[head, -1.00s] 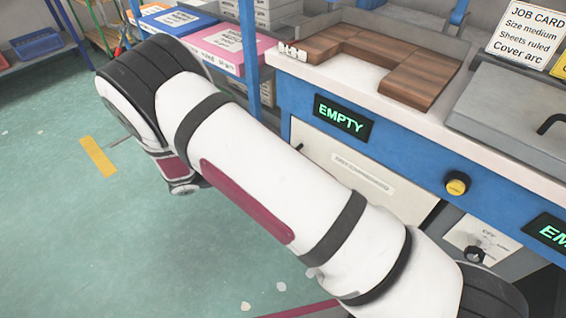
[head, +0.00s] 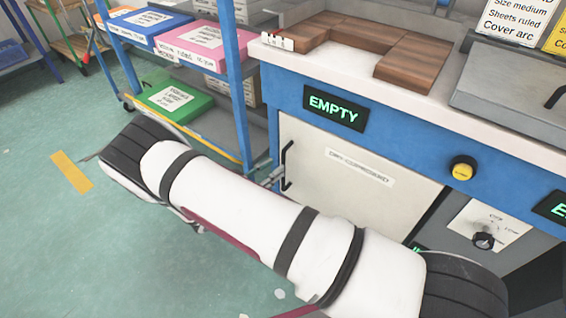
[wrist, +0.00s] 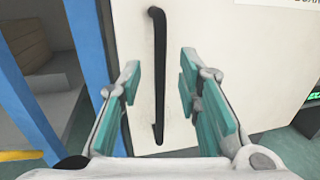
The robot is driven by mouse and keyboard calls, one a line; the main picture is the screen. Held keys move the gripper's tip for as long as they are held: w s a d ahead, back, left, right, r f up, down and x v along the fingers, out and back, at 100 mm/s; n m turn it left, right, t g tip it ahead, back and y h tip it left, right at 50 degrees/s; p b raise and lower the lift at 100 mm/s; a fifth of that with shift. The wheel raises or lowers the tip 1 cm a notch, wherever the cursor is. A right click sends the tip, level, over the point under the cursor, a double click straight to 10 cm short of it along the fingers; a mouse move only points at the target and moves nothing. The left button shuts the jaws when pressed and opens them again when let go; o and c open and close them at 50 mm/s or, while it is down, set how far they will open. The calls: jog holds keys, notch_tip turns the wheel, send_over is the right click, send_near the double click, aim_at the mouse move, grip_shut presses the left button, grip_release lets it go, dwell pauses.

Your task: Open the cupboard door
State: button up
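The cupboard door (head: 350,185) is a cream panel with a label, under the blue bench front, and it looks shut. Its black vertical bar handle (head: 287,166) is at the door's left edge. In the wrist view the handle (wrist: 159,75) runs upright between the two teal-padded fingers of my gripper (wrist: 160,105), on the door (wrist: 215,60). The fingers are open, with a gap on both sides of the bar. In the head view, only part of my gripper (head: 272,176) shows beside the handle, mostly hidden by my arm.
A blue-framed shelf rack (head: 238,90) with pink, blue and green boxes stands just left of the door. A yellow button (head: 463,168) and a dial panel (head: 485,230) are to the right. Green floor (head: 50,250) is open at left.

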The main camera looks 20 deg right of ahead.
aim_at(283, 161)
jog(key=shift+b+x, duration=0.4)
jog(key=shift+x, duration=2.2)
grip_shut()
